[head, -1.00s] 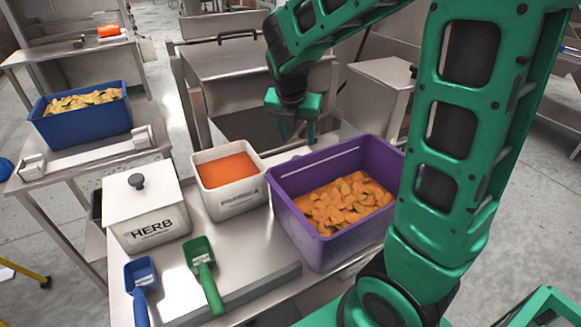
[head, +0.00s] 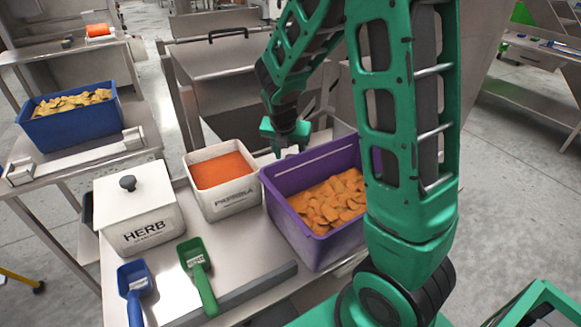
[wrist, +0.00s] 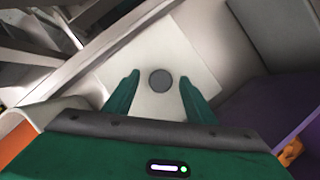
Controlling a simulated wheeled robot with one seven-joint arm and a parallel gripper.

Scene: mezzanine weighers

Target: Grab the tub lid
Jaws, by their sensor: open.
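A white square lid (wrist: 165,48) with a round grey knob (wrist: 159,80) shows in the wrist view. My gripper (wrist: 160,78) is open, one finger on each side of the knob in that picture. Whether the fingers touch the knob or are above it, I cannot tell. In the head view my gripper (head: 290,150) is behind the gap between the white tub of orange powder (head: 228,202) and the purple crate (head: 285,215). These hide most or all of that lid there. Another white lid with a dark knob (head: 128,184) sits on the HERB tub (head: 148,228).
A blue scoop (head: 134,285) and a green scoop (head: 200,275) lie at the front of the steel table. A blue crate (head: 70,125) stands on another table at left. In the wrist view, purple crate wall (wrist: 258,112) is close at right.

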